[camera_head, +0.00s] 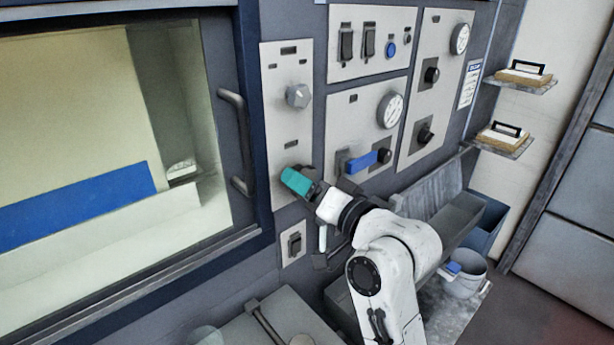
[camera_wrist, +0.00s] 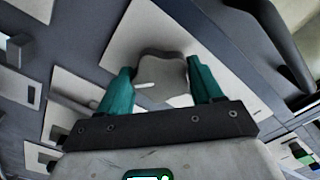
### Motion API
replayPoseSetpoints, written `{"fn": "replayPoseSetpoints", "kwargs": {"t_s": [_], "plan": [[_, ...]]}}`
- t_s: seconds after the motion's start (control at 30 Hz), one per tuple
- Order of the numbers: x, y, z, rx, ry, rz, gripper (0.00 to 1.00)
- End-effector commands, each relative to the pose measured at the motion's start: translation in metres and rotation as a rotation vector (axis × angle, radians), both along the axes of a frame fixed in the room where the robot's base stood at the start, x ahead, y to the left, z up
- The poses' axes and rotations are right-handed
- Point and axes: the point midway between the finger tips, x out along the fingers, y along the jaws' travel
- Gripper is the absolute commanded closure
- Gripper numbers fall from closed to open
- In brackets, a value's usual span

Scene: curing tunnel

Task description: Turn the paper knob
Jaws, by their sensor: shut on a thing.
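A grey lobed knob (camera_wrist: 165,72) with a white pointer mark sits on a pale plate in the wrist view. The pointer lies toward the left finger. My gripper (camera_wrist: 160,85) has its teal fingers on both sides of this knob and is shut on it. In the head view my gripper (camera_head: 297,181) is at the lower part of the tall left panel (camera_head: 280,130), and it hides the held knob. A second grey knob (camera_head: 298,96) sits higher on the same panel. The panel labels are too small to read, so I cannot confirm which is the paper knob.
A dark door handle (camera_head: 236,140) stands out left of the panel. Right of my gripper are a blue lever (camera_head: 362,161), a gauge (camera_head: 390,110) and a black knob (camera_head: 425,135). A small switch plate (camera_head: 293,244) is below. A grey bucket (camera_head: 465,270) stands lower right.

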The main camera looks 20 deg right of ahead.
Motion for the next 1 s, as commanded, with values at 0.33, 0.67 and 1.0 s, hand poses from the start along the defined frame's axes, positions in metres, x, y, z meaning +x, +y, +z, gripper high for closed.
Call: {"fn": "replayPoseSetpoints", "kwargs": {"t_s": [0.33, 0.67, 1.0], "plan": [[0.0001, -0.0003, 0.0008, 0.111, 0.036, -0.001, 0.65], [0.0001, -0.0005, 0.0004, 0.127, 0.040, -0.001, 0.65], [0.0001, -0.0003, 0.0004, 0.126, 0.039, -0.001, 0.18]]}}
